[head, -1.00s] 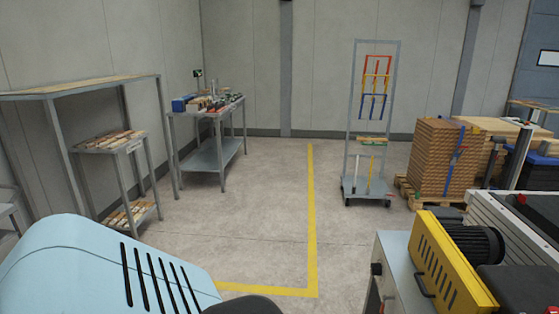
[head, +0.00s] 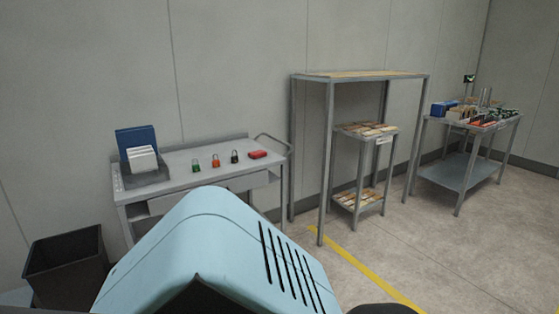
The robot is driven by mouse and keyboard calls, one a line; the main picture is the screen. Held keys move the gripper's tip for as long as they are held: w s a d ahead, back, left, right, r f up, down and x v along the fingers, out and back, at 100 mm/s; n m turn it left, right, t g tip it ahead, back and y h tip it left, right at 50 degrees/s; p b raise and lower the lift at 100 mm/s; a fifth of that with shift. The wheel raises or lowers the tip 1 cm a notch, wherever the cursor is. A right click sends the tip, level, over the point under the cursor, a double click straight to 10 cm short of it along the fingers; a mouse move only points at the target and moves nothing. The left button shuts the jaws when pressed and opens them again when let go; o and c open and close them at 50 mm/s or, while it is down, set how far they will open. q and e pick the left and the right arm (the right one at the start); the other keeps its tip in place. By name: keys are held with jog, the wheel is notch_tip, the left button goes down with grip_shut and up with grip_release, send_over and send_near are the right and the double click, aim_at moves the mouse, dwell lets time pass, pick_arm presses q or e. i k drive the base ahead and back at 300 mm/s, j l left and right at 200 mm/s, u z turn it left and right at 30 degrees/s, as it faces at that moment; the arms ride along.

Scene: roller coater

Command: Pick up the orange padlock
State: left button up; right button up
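The orange padlock (head: 215,161) stands on the top of a grey cart (head: 183,172) at the left of the head view. A green padlock (head: 195,166) stands to its left and a black padlock (head: 234,157) to its right. A red item (head: 258,154) lies farther right on the same top. Neither of my grippers shows in the view. A large light blue body part of mine fills the lower middle and hides part of the cart's front.
A blue binder and white cards stand in a holder (head: 147,173) on the cart's left end. A dark bin (head: 67,262) stands at the lower left. A tall frame table (head: 360,75) and a loaded workbench (head: 468,122) stand to the right. Open floor lies at the lower right.

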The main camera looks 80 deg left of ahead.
aim_at(215, 163)
jog(key=u, duration=3.1)
jog(key=i+u, duration=0.3)
jog(key=i, duration=0.95)
